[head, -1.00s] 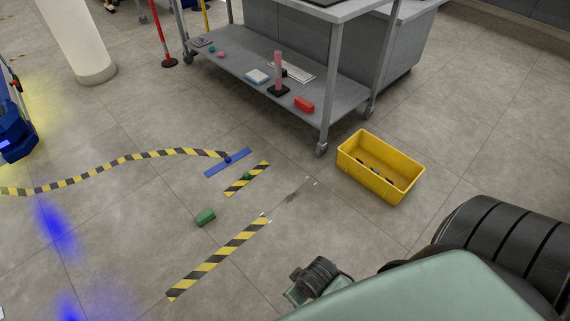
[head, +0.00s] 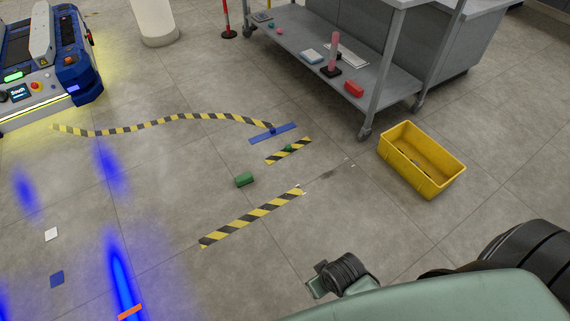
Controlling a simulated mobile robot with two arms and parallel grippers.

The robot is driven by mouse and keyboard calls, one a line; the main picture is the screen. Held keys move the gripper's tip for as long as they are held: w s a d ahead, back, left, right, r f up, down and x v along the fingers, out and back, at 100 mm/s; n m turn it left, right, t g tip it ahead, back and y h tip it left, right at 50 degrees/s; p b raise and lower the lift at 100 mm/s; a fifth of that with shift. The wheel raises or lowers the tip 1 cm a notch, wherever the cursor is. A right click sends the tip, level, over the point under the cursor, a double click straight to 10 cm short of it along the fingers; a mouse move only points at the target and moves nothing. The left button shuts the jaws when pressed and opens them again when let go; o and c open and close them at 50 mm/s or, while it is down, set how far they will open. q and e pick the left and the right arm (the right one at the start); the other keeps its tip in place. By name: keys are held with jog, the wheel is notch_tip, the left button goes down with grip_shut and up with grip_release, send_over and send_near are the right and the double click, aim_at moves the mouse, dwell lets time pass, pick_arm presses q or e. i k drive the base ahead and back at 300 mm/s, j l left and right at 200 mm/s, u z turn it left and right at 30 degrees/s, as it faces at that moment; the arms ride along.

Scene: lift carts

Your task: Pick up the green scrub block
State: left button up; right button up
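A green block (head: 244,180), which looks like the scrub block, lies on the grey tiled floor near the middle of the head view. Parts of my own arm fill the bottom right, well apart from the block. No gripper fingers can be made out in the view, and nothing touches the block.
A yellow crate (head: 452,185) stands on the floor to the right. A grey cart (head: 385,88) with small items on its lower shelf stands behind. A blue-and-white vehicle (head: 75,65) is at the upper left. The floor around the block is mostly clear.

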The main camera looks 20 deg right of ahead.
aim_at(247, 177)
jog(key=i+j+z, duration=0.1)
jog(key=i, duration=0.5)
jog(key=i+j+z, duration=0.1)
jog(key=i, duration=0.5)
